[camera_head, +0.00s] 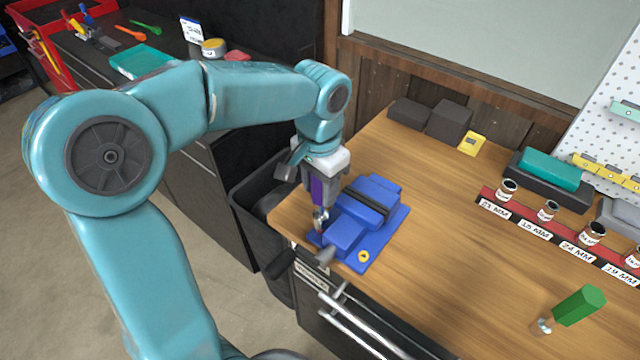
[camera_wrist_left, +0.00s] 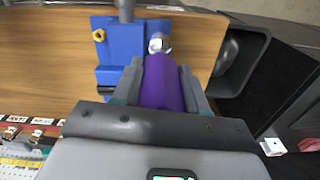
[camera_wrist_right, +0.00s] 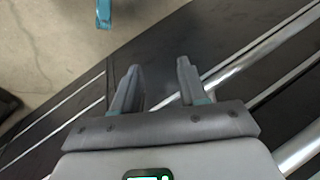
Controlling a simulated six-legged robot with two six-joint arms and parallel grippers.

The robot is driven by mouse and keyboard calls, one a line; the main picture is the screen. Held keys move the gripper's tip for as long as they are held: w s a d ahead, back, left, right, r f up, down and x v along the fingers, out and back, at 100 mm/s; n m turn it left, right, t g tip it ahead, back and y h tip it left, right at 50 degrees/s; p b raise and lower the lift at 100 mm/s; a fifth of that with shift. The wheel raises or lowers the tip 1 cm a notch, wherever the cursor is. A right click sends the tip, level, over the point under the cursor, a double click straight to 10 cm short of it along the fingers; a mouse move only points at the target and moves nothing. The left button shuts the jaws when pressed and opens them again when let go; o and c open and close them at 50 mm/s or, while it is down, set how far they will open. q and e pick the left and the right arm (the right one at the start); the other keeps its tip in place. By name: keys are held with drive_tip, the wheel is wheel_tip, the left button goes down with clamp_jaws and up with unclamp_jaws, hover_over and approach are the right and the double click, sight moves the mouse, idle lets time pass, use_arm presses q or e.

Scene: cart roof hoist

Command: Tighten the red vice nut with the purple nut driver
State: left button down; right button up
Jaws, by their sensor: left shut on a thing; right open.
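The purple nut driver (camera_head: 317,190) is in my left gripper (camera_head: 313,182), pointing down with its metal socket beside the blue vice (camera_head: 343,238). In the left wrist view the purple handle (camera_wrist_left: 161,88) lies between my left gripper's fingers (camera_wrist_left: 159,70), and its silver socket (camera_wrist_left: 160,43) is at the vice's (camera_wrist_left: 124,45) edge. I cannot tell whether the socket touches anything. A yellow nut (camera_head: 363,256) shows on the vice base; I see no red nut, which may be hidden by the socket. My right gripper (camera_wrist_right: 160,68) is open and empty above dark drawer fronts.
A green-handled driver (camera_head: 580,305) is on the wooden bench (camera_head: 440,240) at right. A red labelled rack (camera_head: 560,240) holds several sockets behind it. Dark blocks (camera_head: 448,121) and a yellow box (camera_head: 472,144) stand at the back. A black bin (camera_head: 245,195) is left of the bench.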

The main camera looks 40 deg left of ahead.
use_arm(q)
drive_tip(key=shift+f, duration=0.2)
drive_tip(key=shift+f+b, duration=0.85)
drive_tip(key=shift+f, duration=0.05)
drive_tip(key=m, duration=0.4)
drive_tip(key=shift+a+m, duration=0.1)
drive_tip(key=shift+m, duration=0.2)
drive_tip(key=m, duration=1.1)
drive_tip(key=shift+w, duration=0.1)
drive_tip(key=m, duration=0.5)
drive_tip(key=shift+r+p, duration=2.95)
drive_tip(key=shift+r, duration=0.3)
drive_tip(key=shift+w+f, duration=0.1)
